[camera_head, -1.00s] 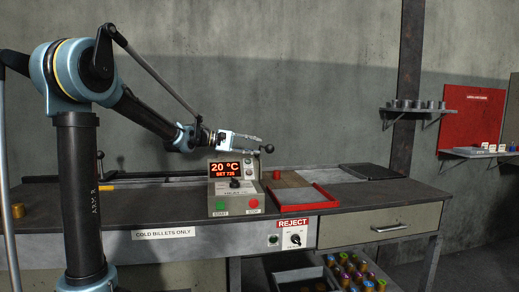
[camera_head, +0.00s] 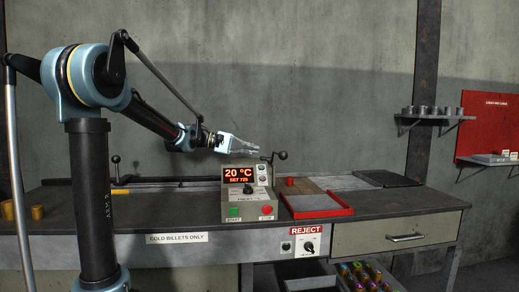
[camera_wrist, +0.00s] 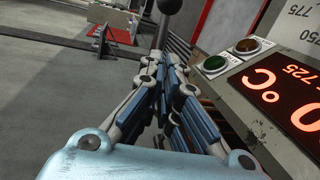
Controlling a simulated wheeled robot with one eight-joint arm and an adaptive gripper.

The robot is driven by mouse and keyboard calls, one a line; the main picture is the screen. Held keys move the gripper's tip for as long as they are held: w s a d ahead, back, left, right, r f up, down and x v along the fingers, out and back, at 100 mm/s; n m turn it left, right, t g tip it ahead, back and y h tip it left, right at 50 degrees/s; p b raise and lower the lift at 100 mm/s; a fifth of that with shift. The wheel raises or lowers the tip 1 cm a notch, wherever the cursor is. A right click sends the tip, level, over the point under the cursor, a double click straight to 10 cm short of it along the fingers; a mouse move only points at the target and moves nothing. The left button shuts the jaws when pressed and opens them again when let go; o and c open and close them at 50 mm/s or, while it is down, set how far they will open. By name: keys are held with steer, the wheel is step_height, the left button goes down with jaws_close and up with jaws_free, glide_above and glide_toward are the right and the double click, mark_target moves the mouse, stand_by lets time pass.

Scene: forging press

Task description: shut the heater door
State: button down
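My gripper (camera_head: 256,148) is above and behind the heater control box (camera_head: 247,192), whose red display reads 20 °C, SET 725. Its fingers are drawn together in the wrist view (camera_wrist: 161,66), with nothing seen between them. A lever with a black ball knob (camera_head: 282,155) stands just right of the fingertips, apart from them in the head view. In the wrist view the knob (camera_wrist: 169,6) and its stem show beyond the tips. I cannot make out the heater door or its position; the box and the bench hide that area.
A red-edged tray (camera_head: 318,205) lies right of the box on the bench (camera_head: 385,205). Another black-knobbed lever (camera_head: 116,160) stands at left. Brass billets (camera_head: 38,212) sit at the left end. A wall shelf (camera_head: 435,115) is at right. The air above the right bench is free.

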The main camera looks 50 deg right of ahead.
steer(key=s+d+m+y, duration=0.1)
steer(key=s+d+r+m+t+y, duration=0.1)
steer(key=s+m, duration=0.1)
steer(key=s+d+r+m+y, duration=0.1)
steer(key=shift+s+d+m+t+y, duration=0.3)
steer(key=shift+s+d+t, duration=0.1)
steer(key=s+a+r+m+t+y, duration=0.1)
steer(key=s+r+m+t+y, duration=0.3)
steer(key=r+m, duration=0.35)
steer(key=s+a+r+m+t+y, duration=0.1)
steer(key=s+a+r+m+t, duration=0.1)
steer(key=s+r+m+t, duration=0.5)
steer(key=shift+n+g, duration=0.35)
steer(key=shift+g, duration=0.45)
steer(key=f, duration=0.4)
steer(key=w+d+f, duration=0.1)
steer(key=f, duration=0.3)
steer(key=w+d+f, duration=0.1)
steer(key=f, duration=0.4)
steer(key=shift+d, duration=0.1)
steer(key=shift+t+h, duration=0.3)
steer(key=shift+t, duration=0.3)
steer(key=shift+s+a+f, duration=0.2)
steer(key=shift+f, duration=0.5)
steer(key=shift+s+a+f, duration=0.2)
steer(key=shift+a+f, duration=0.05)
steer(key=shift+f, duration=0.5)
steer(key=shift+s+a+f, duration=0.2)
steer(key=shift+f, duration=0.5)
